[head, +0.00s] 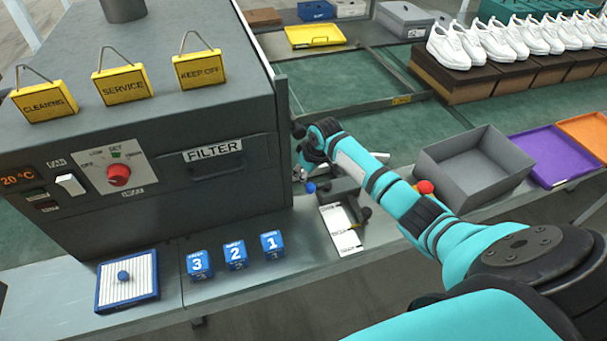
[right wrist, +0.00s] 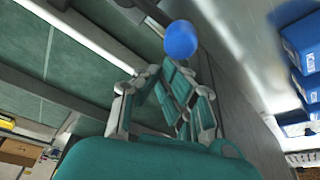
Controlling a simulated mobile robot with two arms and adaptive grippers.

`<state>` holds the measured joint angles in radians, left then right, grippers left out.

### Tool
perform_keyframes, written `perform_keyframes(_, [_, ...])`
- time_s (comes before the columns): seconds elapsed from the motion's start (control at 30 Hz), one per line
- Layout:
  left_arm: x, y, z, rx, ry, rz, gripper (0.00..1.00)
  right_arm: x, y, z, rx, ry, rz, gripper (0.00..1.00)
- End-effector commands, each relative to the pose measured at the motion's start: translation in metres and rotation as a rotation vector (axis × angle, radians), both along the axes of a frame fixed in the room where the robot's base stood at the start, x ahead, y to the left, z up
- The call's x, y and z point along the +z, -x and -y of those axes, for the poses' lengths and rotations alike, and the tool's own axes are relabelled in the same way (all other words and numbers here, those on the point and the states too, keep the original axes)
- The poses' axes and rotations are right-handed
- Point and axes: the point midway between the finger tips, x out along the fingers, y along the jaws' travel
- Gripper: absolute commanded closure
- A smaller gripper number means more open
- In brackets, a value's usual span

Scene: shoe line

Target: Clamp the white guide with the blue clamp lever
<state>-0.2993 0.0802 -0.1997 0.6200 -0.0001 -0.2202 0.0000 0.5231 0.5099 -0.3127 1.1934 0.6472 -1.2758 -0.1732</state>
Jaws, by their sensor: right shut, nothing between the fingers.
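The blue ball knob of the clamp lever (head: 311,187) shows just below my right gripper (head: 308,160), at the right side of the grey filter machine. In the right wrist view the blue knob (right wrist: 181,40) is just beyond the fingers of my right gripper (right wrist: 178,78). The gripper is shut with nothing between its fingers. I cannot tell whether it touches the knob. A white strip with dark print (head: 341,230), which looks like the white guide, lies on the bench in front of a dark block. The lever's lower part is hidden. My left gripper is out of view.
A red ball knob (head: 425,187) shows right of my right forearm. The filter machine (head: 215,205) closes off the left. A grey bin (head: 475,170) stands to the right.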

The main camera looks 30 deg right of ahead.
Motion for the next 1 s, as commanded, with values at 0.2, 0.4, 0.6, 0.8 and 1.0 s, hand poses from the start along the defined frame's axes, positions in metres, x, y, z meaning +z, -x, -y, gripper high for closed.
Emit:
perform_keyframes(0.2, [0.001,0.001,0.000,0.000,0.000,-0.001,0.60,0.001,0.001,0.000,0.014,0.000,0.000,1.00])
perform_keyframes(0.4, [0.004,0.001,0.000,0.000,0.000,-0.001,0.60,0.001,0.004,-0.002,0.056,0.000,0.000,1.00])
perform_keyframes(0.6, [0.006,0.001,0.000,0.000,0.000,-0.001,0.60,0.001,0.005,-0.003,0.085,0.001,-0.001,1.00])
perform_keyframes(0.8, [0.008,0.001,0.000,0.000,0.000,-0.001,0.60,0.001,0.008,-0.004,0.120,0.000,-0.001,1.00])
perform_keyframes(1.0, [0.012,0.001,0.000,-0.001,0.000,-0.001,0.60,0.001,0.014,-0.006,0.194,0.000,-0.003,1.00])
